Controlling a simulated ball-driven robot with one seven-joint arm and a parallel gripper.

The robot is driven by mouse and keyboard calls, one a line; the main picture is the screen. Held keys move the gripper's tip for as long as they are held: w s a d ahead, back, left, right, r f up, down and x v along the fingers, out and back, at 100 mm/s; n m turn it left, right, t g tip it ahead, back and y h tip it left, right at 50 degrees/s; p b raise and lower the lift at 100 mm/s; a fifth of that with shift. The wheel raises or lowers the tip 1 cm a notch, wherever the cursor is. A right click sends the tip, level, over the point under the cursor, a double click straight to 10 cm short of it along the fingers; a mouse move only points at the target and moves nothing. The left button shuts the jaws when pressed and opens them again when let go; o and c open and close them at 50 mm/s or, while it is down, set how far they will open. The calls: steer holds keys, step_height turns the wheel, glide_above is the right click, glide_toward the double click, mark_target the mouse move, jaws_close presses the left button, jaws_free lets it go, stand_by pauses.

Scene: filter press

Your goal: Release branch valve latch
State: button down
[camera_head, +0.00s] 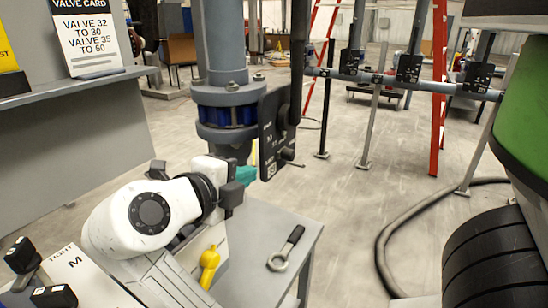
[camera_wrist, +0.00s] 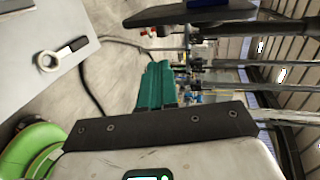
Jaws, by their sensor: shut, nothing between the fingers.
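A branch valve stands on the grey vertical pipe (camera_head: 223,45), with a blue band (camera_head: 228,116) between its flanges. A dark valve plate (camera_head: 268,150) with white markings and a long dark lever (camera_head: 298,50) are on its right side. Which part is the latch I cannot tell. My gripper (camera_head: 246,175) has teal fingers just below the flanges and left of the plate's lower end; contact is not clear. In the wrist view its fingers (camera_wrist: 155,85) are together and empty, with the dark plate (camera_wrist: 190,13) beyond them at the top.
A grey table (camera_head: 262,285) below holds a ring-ended tool with a black handle (camera_head: 286,248) and a yellow tool (camera_head: 209,262). A valve card (camera_head: 88,35) stands on the left shelf. A pipe line (camera_head: 420,84) with more valves, a red ladder (camera_head: 439,90) and a floor hose (camera_head: 390,240) lie beyond.

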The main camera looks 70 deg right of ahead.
mark_target(287, 157)
steer(key=shift+r, duration=0.15)
steer(key=p+x, duration=0.3)
steer(key=x, duration=1.1)
